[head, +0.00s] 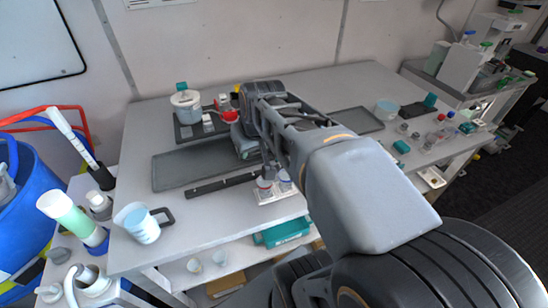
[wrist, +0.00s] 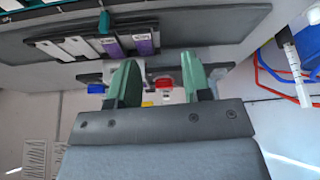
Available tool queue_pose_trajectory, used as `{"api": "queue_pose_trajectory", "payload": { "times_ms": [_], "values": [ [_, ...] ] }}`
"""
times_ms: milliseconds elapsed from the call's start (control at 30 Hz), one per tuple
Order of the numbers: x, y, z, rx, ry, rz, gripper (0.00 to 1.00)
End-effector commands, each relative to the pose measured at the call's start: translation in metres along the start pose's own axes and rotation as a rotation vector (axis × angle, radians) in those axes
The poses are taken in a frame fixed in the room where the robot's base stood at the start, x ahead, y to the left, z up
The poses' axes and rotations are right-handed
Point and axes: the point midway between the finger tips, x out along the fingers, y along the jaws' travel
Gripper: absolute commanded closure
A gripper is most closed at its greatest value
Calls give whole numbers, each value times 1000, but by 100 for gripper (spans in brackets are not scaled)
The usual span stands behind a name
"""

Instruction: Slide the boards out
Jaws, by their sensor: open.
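In the wrist view, which is upside down, a dark flat holder (wrist: 95,40) lies at the edge of a grey tray (wrist: 210,25). It carries white slabs (wrist: 75,46) and purple slabs (wrist: 145,43), which look like the boards; a teal piece (wrist: 105,22) stands by it. My gripper (wrist: 160,75) has two green fingers, spread apart with nothing held between them. In the head view my gripper (head: 247,142) is over the right end of the grey tray (head: 200,165). My arm hides most of the holder there, so I cannot tell whether the fingers touch it.
A lidded pot (head: 186,105) and a red part (head: 228,115) stand behind the tray. A black bar (head: 222,185) and a white rack (head: 275,192) with small jars lie in front. A jug (head: 140,222) stands at the front left corner. A second dark tray (head: 356,121) lies right.

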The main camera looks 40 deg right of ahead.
Motion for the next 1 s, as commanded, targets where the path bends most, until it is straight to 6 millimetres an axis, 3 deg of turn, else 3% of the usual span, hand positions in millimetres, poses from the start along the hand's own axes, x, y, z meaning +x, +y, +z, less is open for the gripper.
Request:
{"api": "queue_pose_trajectory", "payload": {
  "times_ms": [33, 100, 300, 400, 567, 1000],
  "values": [
    [24, 20, -5, 29, -6, 11, 55],
    [38, 43, -15, 51, -10, 21, 55],
    [66, 100, -32, 98, -11, 41, 55],
    [73, 118, -35, 111, -11, 46, 55],
    [89, 129, -37, 118, -13, 48, 55],
    [169, 133, -35, 119, -14, 48, 55]
  ]
}}
